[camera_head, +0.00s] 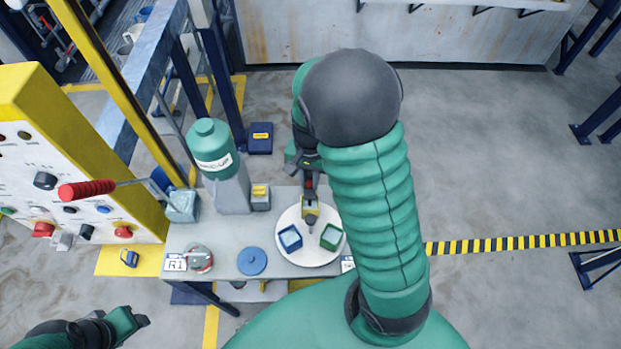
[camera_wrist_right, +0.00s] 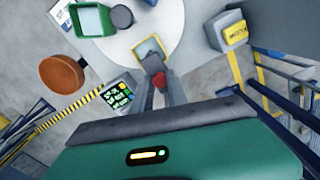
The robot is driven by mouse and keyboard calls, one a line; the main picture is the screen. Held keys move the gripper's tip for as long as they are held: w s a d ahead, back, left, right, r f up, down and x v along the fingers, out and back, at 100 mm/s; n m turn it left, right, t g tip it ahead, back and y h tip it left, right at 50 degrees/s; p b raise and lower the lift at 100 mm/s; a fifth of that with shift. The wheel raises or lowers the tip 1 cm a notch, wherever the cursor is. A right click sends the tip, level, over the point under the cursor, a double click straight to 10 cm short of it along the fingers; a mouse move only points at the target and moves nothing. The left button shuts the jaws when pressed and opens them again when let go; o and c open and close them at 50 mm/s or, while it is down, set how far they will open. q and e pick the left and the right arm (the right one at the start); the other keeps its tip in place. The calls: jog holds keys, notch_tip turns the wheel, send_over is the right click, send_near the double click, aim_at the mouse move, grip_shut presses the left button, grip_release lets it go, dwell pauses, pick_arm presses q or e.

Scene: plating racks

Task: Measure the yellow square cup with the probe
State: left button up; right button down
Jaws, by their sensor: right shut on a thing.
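The yellow square cup (camera_head: 312,207) stands on the white round plate (camera_head: 292,257), partly hidden by my gripper; it also shows in the right wrist view (camera_wrist_right: 150,48). My right gripper (camera_head: 308,178) is above the cup, shut on a probe with a red part (camera_wrist_right: 159,82). In the wrist view the probe's tip lies close to the cup's near edge; I cannot tell if it touches or is inside. A blue square cup (camera_head: 290,238) and a green square cup (camera_head: 331,237) share the plate. My left gripper (camera_head: 138,320) is at the lower left, away from the table; its jaws are unclear.
A dark round knob (camera_wrist_right: 122,17) is at the plate's middle. A blue disc (camera_head: 252,261), a red-and-white round item (camera_head: 199,258), a green cylinder (camera_head: 210,150) on a grey stand and a small grey box (camera_head: 260,197) are on the table. A control panel (camera_head: 65,165) stands left.

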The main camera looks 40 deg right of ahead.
jog(key=shift+s+a, duration=0.1)
jog(key=shift+a, duration=0.1)
pick_arm(q)
jog(key=shift+w+a, duration=0.15)
jog(key=shift+a, duration=0.05)
jog(key=shift+d, duration=0.15)
pick_arm(e)
jog(key=shift+d+f, duration=0.1)
jog(key=shift+s, duration=0.1)
dwell(0.4)
pick_arm(q)
jog(key=shift+r, duration=0.1)
pick_arm(e)
notch_tip(320, 180, up, 6)
jog(key=p, duration=0.6)
pick_arm(q)
notch_tip(320, 180, up, 6)
jog(key=shift+w+d+f, duration=0.1)
jog(key=shift+f, duration=0.15)
